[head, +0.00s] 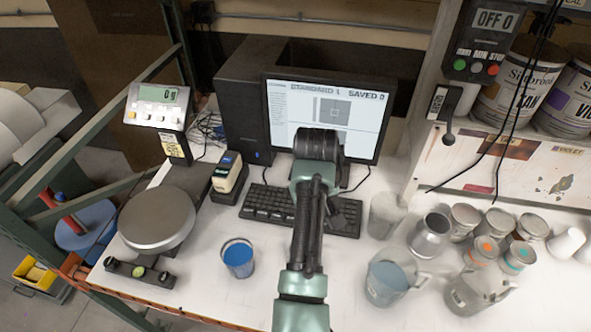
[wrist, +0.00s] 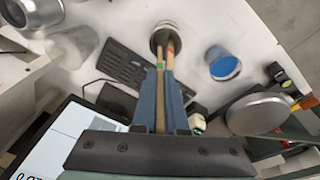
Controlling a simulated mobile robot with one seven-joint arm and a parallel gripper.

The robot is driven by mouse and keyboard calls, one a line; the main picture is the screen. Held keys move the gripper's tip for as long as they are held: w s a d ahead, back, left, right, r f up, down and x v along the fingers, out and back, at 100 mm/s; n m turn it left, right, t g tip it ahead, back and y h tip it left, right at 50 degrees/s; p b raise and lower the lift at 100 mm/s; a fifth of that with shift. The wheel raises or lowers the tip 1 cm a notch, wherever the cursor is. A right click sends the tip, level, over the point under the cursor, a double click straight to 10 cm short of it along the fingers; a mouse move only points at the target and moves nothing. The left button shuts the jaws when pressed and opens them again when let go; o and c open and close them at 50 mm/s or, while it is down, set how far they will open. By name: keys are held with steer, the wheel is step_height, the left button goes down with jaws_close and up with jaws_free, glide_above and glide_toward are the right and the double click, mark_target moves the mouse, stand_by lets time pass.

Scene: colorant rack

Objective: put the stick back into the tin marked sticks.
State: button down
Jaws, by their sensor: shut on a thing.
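My gripper (wrist: 165,78) shows in the wrist view, its two blue-grey fingers shut on a thin wooden stick (wrist: 160,105). The stick points away from me, its far end lined up with the mouth of a small round tin (wrist: 156,42). A second wooden strip with a reddish end (wrist: 171,48) shows beside it at the mouth; I cannot tell whether it stands in the tin. I cannot tell whether the held stick is inside the tin or above it. No marking on the tin is readable. In the head view my arm hides the gripper, stick and tin.
A blue-filled cup (head: 239,260) stands left of my arm, near the round scale (head: 157,219). The keyboard (head: 268,204) and monitor (head: 352,112) are behind.

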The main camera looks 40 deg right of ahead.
steer(key=shift+d+r, duration=0.15)
steer(key=shift+r, duration=0.5)
step_height(320, 180, down, 14)
steer(key=b, duration=1)
steer(key=shift+r, duration=0.15)
steer(key=shift+w, duration=0.1)
steer(key=c, duration=0.9)
jaws_free()
